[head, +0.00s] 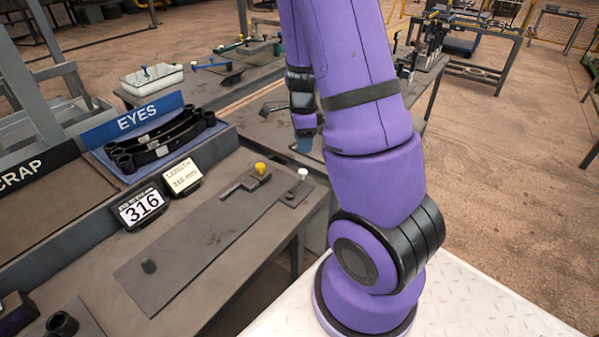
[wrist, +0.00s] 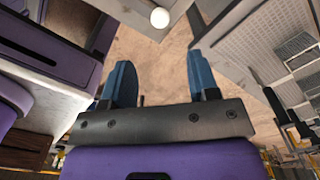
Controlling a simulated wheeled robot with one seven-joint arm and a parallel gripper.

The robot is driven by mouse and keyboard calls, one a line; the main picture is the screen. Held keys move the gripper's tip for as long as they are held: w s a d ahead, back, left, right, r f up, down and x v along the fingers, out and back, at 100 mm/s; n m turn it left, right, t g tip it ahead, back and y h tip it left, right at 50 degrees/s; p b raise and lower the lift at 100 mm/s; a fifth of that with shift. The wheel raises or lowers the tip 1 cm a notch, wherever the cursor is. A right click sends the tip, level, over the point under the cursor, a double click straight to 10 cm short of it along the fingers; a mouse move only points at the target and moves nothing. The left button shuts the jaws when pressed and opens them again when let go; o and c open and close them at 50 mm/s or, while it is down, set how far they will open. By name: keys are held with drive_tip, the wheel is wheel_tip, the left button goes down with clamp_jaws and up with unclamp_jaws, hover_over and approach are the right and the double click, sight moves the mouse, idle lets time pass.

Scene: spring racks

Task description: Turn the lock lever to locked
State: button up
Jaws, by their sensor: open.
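A small dark lever with a white ball knob (head: 303,173) sits at the right end of a long grey gauge plate (head: 190,250) on the near bench; I take it for the lock lever. A slider with a yellow knob (head: 259,168) sits just left of it. In the wrist view, a white knob (wrist: 159,18) shows beyond the gap between the fingertips, apart from them. My gripper (wrist: 160,78) has its two blue fingers spread with nothing between them. In the head view, its blue finger (head: 305,143) shows beyond the lever, partly hidden by my purple arm.
A length display (head: 143,207) reading 316 stands behind the plate. A blue tray marked EYES (head: 105,137) holds black spring parts, beside a bin marked SCRAP (head: 35,205). Another bench (head: 235,97) with tools and a white box (head: 152,80) stands behind. Open floor lies at right.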

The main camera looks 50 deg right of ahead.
sight(303, 171)
wheel_tip(303, 171, down, 11)
drive_tip(key=shift+r, duration=0.1)
idle(0.6)
clamp_jaws()
